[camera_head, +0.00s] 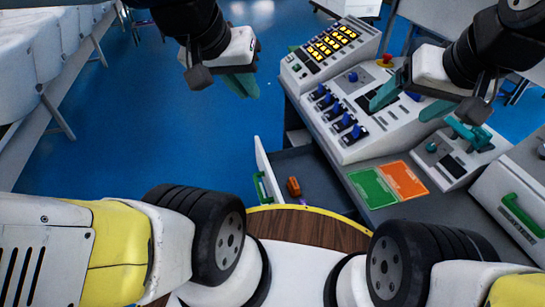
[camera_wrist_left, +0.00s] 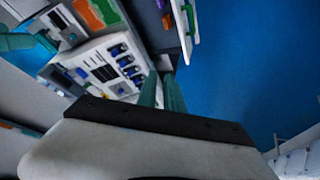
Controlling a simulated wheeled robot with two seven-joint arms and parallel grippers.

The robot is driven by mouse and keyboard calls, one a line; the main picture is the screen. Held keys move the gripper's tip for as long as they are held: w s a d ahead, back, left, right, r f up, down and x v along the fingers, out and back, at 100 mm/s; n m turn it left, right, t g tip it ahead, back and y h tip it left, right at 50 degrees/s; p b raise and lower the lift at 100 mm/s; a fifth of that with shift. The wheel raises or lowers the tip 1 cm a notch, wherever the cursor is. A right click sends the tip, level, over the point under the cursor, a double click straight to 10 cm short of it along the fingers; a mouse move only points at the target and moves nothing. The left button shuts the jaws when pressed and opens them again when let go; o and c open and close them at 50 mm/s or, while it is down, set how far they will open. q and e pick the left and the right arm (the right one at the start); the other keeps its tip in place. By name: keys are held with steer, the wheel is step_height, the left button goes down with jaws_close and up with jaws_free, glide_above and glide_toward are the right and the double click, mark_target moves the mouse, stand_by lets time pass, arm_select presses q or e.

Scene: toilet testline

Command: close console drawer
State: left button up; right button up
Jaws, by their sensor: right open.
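The console drawer (camera_head: 315,168) stands pulled out from the grey-white console in the head view. Its white front panel (camera_head: 264,163) has a green handle (camera_head: 259,187). The handle also shows at the top of the left wrist view (camera_wrist_left: 190,18). My left gripper (camera_head: 242,86) hangs over the floor, left of the console and apart from the drawer. Its teal fingers (camera_wrist_left: 163,92) look close together with nothing seen between them; whether they are fully shut is unclear. My right gripper (camera_head: 412,101) is open and empty above the console's controls.
An orange-brown item (camera_head: 293,186) lies in the drawer. The console top carries blue switches (camera_head: 347,122), green (camera_head: 372,188) and orange (camera_head: 403,180) pads and a red button (camera_head: 386,60). Another green handle (camera_head: 520,212) is at the right. Blue floor (camera_head: 180,135) left of the drawer is clear.

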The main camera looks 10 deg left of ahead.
arm_select(q)
steer(key=w+f+n, duration=0.1)
steer(key=w+n, duration=0.1)
steer(key=w, duration=0.1)
steer(key=w+a+f+n+g, duration=0.1)
steer(key=w+n, duration=0.1)
steer(key=w, duration=0.1)
steer(key=w+f+n, duration=0.2)
steer(key=w, duration=0.1)
steer(key=shift+w+a+g+h, duration=0.15)
steer(key=shift+w+g+h, duration=0.15)
steer(key=shift+g+h, duration=0.1)
jaws_close()
steer(key=w+a+f+n+g, duration=0.1)
steer(key=w+a+f+n, duration=0.3)
steer(key=w+f+n, duration=0.35)
steer(key=w+a+f+n, duration=0.3)
steer(key=f, duration=0.3)
steer(key=w+a+f+n, duration=0.2)
steer(key=w+f, duration=0.1)
steer(key=f, duration=0.4)
steer(key=n+g, duration=0.1)
steer(key=n, duration=0.4)
glide_above(259, 163)
steer(key=s+a, duration=0.1)
steer(key=a, duration=0.1)
step_height(259, 163, down, 21)
steer(key=shift+r+h, duration=0.2)
steer(key=shift+h, duration=0.2)
